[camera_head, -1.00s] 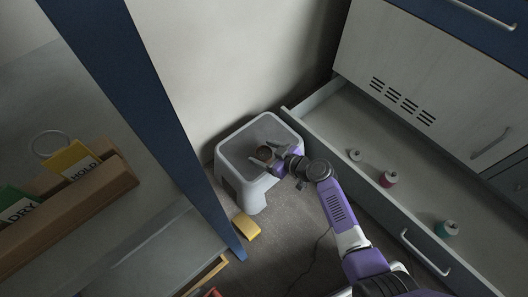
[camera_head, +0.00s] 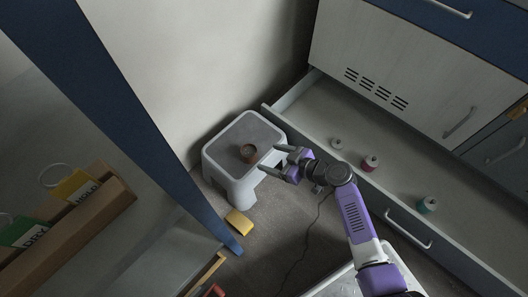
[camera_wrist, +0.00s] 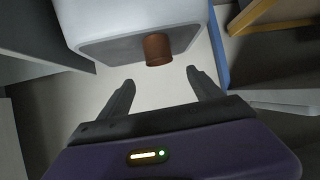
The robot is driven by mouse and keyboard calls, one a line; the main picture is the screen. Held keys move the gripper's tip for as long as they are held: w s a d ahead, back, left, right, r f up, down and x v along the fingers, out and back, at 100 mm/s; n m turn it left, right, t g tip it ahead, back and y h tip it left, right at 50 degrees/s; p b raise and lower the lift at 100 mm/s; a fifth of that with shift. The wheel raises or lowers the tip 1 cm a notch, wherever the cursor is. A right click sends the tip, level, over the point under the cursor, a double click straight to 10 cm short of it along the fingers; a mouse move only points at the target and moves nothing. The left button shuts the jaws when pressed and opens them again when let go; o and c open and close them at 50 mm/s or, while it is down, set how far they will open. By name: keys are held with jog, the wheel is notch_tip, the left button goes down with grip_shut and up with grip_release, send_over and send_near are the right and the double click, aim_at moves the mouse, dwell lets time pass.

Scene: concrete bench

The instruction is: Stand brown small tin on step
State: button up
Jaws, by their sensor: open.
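In the wrist view the tin (camera_wrist: 158,49) shows at the edge of the step (camera_wrist: 110,40), ahead of the fingers. My gripper (camera_head: 269,159) is open and empty, to the right of the tin and apart from it. In the wrist view the two fingers of my gripper (camera_wrist: 158,84) are spread with only bare background between them.
A yellow block (camera_head: 239,222) lies on the floor before the step. A blue-edged panel (camera_head: 120,130) stands at left. A dark cable (camera_head: 306,236) runs across the floor.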

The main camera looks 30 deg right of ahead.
jog(key=shift+s+d+r, duration=0.15)
jog(key=shift+s+d, duration=0.05)
jog(key=shift+s, duration=0.05)
jog(key=s+a+r+m+h, duration=0.1)
jog(key=s+m+h, duration=0.3)
jog(key=s, duration=1.5)
jog(key=s+a+r+t, duration=0.1)
jog(key=s+r, duration=0.2)
jog(key=r, duration=0.5)
jog(key=s+a+r+t+h, duration=0.1)
jog(key=s+r, duration=0.3)
jog(key=r, duration=0.5)
jog(key=s+a+r+m+t, duration=0.1)
jog(key=s+r, duration=0.3)
jog(key=r, duration=0.4)
jog(key=shift+s+r+t, duration=0.2)
jog(key=shift+r+t, duration=0.05)
jog(key=shift+t, duration=0.25)
